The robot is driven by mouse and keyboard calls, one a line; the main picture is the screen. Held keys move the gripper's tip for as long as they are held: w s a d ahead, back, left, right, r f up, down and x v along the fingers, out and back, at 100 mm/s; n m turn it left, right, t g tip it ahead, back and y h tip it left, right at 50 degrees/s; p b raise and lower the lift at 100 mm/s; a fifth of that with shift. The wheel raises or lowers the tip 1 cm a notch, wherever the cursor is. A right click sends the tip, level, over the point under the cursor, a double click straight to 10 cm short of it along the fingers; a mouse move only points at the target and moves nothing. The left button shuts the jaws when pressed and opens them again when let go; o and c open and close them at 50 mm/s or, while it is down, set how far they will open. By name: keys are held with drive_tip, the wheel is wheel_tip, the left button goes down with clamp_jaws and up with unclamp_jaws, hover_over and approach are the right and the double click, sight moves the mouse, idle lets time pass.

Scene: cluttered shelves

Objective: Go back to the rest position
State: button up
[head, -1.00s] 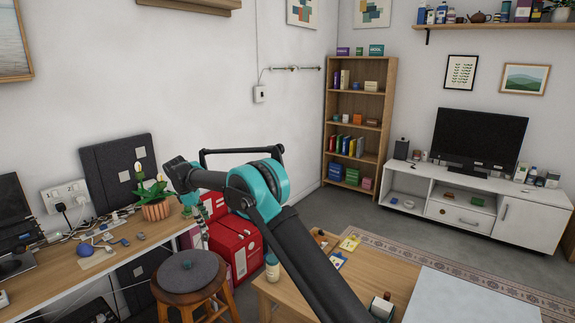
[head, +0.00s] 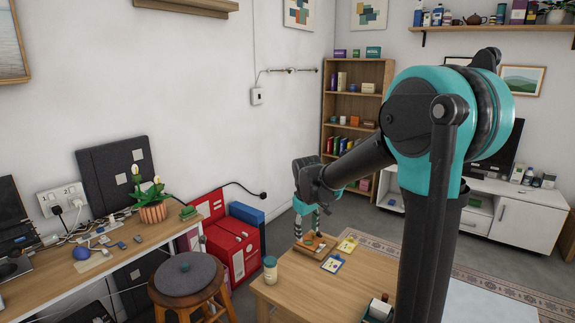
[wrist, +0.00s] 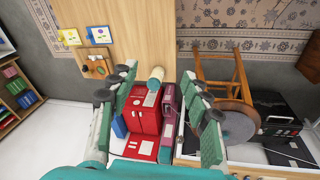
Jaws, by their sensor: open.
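My gripper (head: 306,226) hangs below my bent arm in the head view, in front of the floor by the wall and at the far end of the low wooden table (head: 288,290). In the wrist view its two green, ribbed fingers (wrist: 160,75) are spread wide apart with nothing held between them. My arm's raised elbow hides part of the television and white cabinet in the head view.
The red boxes (head: 233,245) stand behind. A bookcase (head: 326,100) is at the back.

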drive_tip(key=s+d+f+m, duration=0.2)
drive_tip(key=s+d+f, duration=0.1)
drive_tip(key=s, duration=0.4)
drive_tip(key=s+d+f+m+t, duration=0.1)
drive_tip(key=s+d+f+m, duration=0.2)
drive_tip(key=s+d, duration=0.2)
drive_tip(key=s+d+f+m, duration=0.2)
drive_tip(key=s+d, duration=0.2)
drive_tip(key=s, duration=0.7)
drive_tip(key=shift+s+d+f+m+t, duration=0.15)
drive_tip(key=shift+d+f+m+t, duration=0.15)
drive_tip(key=shift+f, duration=0.1)
drive_tip(key=shift+a, duration=0.1)
drive_tip(key=shift+c, duration=0.6)
